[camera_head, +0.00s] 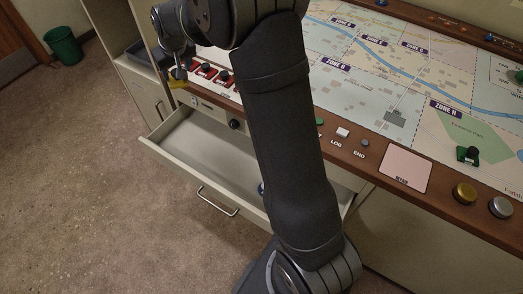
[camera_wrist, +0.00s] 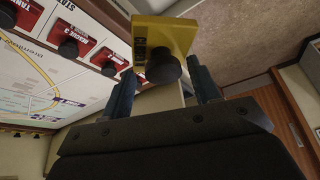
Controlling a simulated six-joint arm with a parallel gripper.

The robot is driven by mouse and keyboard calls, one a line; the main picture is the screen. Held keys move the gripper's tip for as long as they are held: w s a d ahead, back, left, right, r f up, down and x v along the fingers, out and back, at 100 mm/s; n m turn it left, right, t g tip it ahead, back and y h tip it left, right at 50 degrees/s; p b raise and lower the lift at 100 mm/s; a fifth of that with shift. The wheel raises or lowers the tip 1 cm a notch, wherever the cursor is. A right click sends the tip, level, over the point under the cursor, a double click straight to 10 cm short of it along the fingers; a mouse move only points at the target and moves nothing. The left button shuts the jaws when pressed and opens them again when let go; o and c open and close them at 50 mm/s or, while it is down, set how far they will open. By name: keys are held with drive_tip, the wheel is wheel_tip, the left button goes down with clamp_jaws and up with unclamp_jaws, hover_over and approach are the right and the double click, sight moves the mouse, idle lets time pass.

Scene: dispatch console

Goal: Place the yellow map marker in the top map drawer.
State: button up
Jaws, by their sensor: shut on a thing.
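The yellow map marker (camera_wrist: 182,36) is a flat yellow plate with dark lettering and a black knob; in the wrist view it sits between my gripper's fingers (camera_wrist: 162,85). In the head view the marker (camera_head: 178,84) shows as a small yellow patch under my gripper (camera_head: 180,73), near the console's left front edge. My gripper is shut on it. The open map drawer (camera_head: 167,154) is pulled out below the console front. The marker appears near the drawer's back left corner; its height above the drawer is hard to tell. My arm hides the drawer's middle right part.
Red markers with black knobs (camera_head: 207,69) line the console edge right of my gripper. The map board (camera_head: 375,80) fills the console top. A green bin (camera_head: 63,46) stands on the clear floor at left.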

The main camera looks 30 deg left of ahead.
sight(200, 145)
wheel_tip(200, 145, down, 38)
drive_tip(key=shift+r, duration=0.1)
idle(0.6)
drive_tip(key=o, duration=1)
drive_tip(key=v, duration=1.2)
